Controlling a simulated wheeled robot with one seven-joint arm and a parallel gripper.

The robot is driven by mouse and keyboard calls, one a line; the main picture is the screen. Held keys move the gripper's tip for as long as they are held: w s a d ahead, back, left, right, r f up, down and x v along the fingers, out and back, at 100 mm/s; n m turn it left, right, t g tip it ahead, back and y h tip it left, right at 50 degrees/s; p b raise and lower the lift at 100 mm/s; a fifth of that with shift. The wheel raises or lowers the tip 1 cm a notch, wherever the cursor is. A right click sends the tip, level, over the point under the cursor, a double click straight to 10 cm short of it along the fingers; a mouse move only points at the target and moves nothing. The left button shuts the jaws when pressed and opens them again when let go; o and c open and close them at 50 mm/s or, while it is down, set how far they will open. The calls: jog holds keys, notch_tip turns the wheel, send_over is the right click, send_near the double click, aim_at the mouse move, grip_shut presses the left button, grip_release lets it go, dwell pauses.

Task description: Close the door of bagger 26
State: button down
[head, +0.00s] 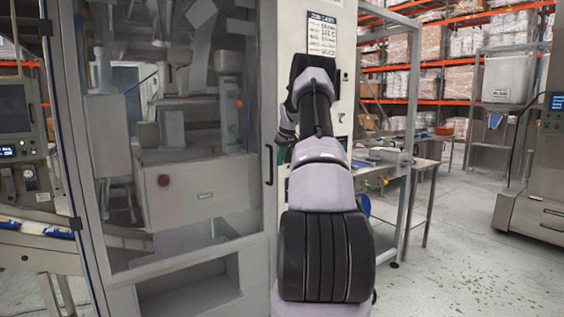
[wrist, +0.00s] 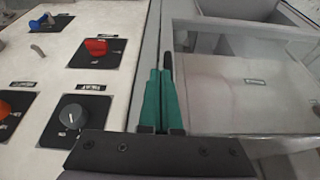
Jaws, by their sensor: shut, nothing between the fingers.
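The bagger door (head: 252,95) is a tall grey-framed clear panel left of the machine's white control panel. Its right edge lies along that panel, and I cannot tell whether a small gap remains. A black upright handle (head: 268,165) is on the door's right frame. In the wrist view the handle (wrist: 168,62) shows just beyond my fingertips. My gripper (head: 277,152) is shut and empty, its green fingers close to the handle and the door edge. In the wrist view the green fingers (wrist: 160,80) are together; contact with the door is unclear. No bagger number is readable.
The control panel (wrist: 55,75) beside the fingers carries a red switch (wrist: 96,47), a black knob (wrist: 73,115) and an orange button. A steel table (head: 425,163) stands to the right. Open concrete floor (head: 460,260) lies at the front right.

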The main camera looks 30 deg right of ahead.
jog(key=s+d+v, duration=0.1)
jog(key=v, duration=0.9)
jog(key=shift+d, duration=0.25)
jog(key=s+a+r, duration=0.5)
jog(key=a, duration=0.4)
jog(key=s+a+r+m+t, duration=0.1)
jog(key=s+a+r, duration=0.3)
jog(key=a, duration=0.6)
jog(key=s+a+r, duration=0.5)
jog(key=a, duration=0.4)
jog(key=s+a+f+m, duration=0.1)
jog(key=s+a+f, duration=0.1)
jog(key=s+a, duration=0.3)
jog(key=s+a+f+m+t+y, duration=0.1)
jog(key=s+a, duration=0.3)
jog(key=s, duration=0.8)
jog(key=s+a+f+t+y, duration=0.1)
jog(key=s+a+f, duration=0.2)
jog(key=s+a, duration=0.2)
jog(key=s, duration=0.3)
jog(key=shift+s+a+f+m, duration=0.2)
jog(key=shift+a+f+m, duration=0.05)
jog(key=shift+a+m, duration=0.15)
